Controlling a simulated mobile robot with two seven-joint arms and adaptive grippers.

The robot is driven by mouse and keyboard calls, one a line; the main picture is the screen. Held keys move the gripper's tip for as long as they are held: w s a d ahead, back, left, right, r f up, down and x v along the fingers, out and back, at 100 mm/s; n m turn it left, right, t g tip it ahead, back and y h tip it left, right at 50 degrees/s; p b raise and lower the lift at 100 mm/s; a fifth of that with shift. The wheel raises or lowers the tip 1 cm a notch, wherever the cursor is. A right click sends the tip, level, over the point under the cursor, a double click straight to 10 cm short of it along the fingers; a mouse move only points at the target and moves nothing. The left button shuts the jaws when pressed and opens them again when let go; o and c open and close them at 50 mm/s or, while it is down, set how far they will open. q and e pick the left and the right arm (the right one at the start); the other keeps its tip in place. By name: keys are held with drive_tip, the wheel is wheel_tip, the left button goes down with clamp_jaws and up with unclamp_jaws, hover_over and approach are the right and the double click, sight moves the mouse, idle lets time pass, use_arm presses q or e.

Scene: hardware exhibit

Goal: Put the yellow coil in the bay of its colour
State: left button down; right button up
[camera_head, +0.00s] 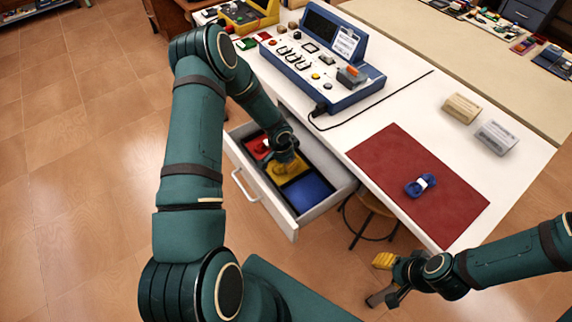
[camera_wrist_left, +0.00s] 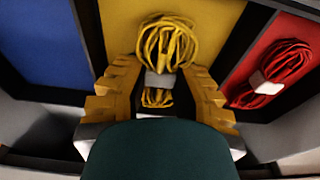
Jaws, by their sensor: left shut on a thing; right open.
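The yellow coil (camera_wrist_left: 168,42), with a pale band around its middle, is between the fingers of my left gripper (camera_wrist_left: 160,80), which is shut on it. In the left wrist view the coil is over the yellow bay (camera_wrist_left: 116,22); I cannot tell whether it touches the bay floor. In the head view my left gripper (camera_head: 287,163) reaches down into the open drawer (camera_head: 276,217) at the yellow bay, and hides the coil. My right gripper (camera_head: 380,279) is open and empty, low at the right, beyond the table's front edge.
A red coil (camera_wrist_left: 268,76) lies in the red bay (camera_head: 251,142). The blue bay (camera_head: 307,191) is empty. A blue coil (camera_head: 420,186) lies on the dark red mat (camera_head: 385,160). A blue control panel (camera_head: 320,62) with a cable stands on the table behind the drawer.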

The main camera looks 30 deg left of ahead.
sight(282, 165)
use_arm(q)
drive_tip(key=shift+f, duration=0.3)
drive_tip(key=shift+f, duration=0.2)
drive_tip(key=c, duration=0.9)
unclamp_jaws()
drive_tip(key=shift+o, duration=0.2)
drive_tip(key=shift+r, duration=0.15)
drive_tip(key=shift+r, duration=0.35)
wheel_tip(282, 165, up, 11)
drive_tip(key=s+p, duration=0.1)
drive_tip(key=p, duration=0.1)
drive_tip(key=shift+s+a+r, duration=0.15)
drive_tip(key=shift+s+a, duration=0.2)
